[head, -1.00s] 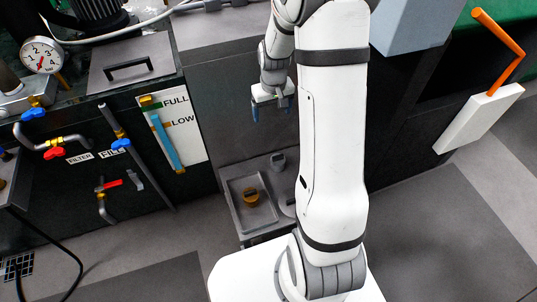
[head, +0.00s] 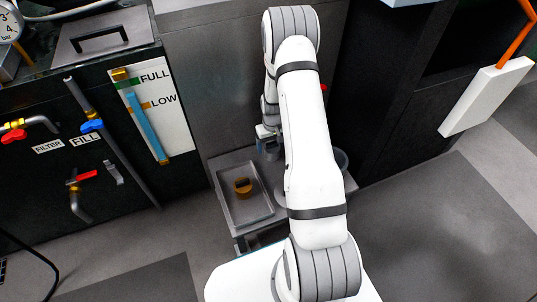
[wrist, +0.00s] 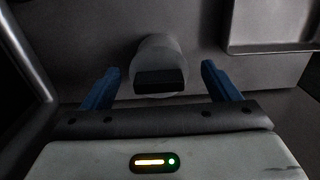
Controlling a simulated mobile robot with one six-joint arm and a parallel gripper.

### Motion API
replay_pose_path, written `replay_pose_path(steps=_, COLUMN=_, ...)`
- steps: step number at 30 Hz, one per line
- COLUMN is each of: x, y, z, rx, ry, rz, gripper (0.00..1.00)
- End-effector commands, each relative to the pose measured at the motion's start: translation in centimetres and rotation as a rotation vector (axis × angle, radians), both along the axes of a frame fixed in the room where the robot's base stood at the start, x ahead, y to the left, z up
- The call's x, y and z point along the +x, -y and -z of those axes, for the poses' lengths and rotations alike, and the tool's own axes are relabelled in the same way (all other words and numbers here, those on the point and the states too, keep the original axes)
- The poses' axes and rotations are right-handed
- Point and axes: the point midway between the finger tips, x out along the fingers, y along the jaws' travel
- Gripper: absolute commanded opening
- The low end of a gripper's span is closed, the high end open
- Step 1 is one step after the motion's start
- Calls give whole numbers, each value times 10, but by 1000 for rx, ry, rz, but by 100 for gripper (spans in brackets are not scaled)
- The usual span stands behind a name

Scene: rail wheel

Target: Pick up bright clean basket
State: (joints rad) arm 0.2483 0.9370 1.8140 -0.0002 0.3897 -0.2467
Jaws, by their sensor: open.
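A pale grey basket (wrist: 160,52) with a dark block-like handle (wrist: 160,81) shows in the wrist view, ahead of and between my blue fingers. My gripper (wrist: 160,75) is open, with visible gaps between each finger and the handle. I cannot tell from this view how far the fingertips are from it. In the head view my gripper (head: 269,147) is low over the back of the bench, partly behind my arm, and the grey basket is not clearly made out there. A brown, brass-coloured basket (head: 242,186) sits in the shallow tray (head: 226,201).
The tray's rim (wrist: 272,48) is at the upper right in the wrist view. A grey bucket-like thing (head: 341,159) stands right of my arm. The panel at left carries valve pipes (head: 92,126) and a FULL/LOW gauge (head: 147,125). A dark cabinet (head: 385,110) is at right.

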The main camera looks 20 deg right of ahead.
Motion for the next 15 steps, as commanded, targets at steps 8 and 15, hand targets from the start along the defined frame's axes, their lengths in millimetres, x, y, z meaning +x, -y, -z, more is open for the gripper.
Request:
replay_pose_path(steps=8, x=4, y=2, z=39, rx=0, ry=-1, rz=1, gripper=82)
replay_pose_path(steps=15, x=4, y=2, z=38, rx=0, ry=0, rz=1, gripper=79)
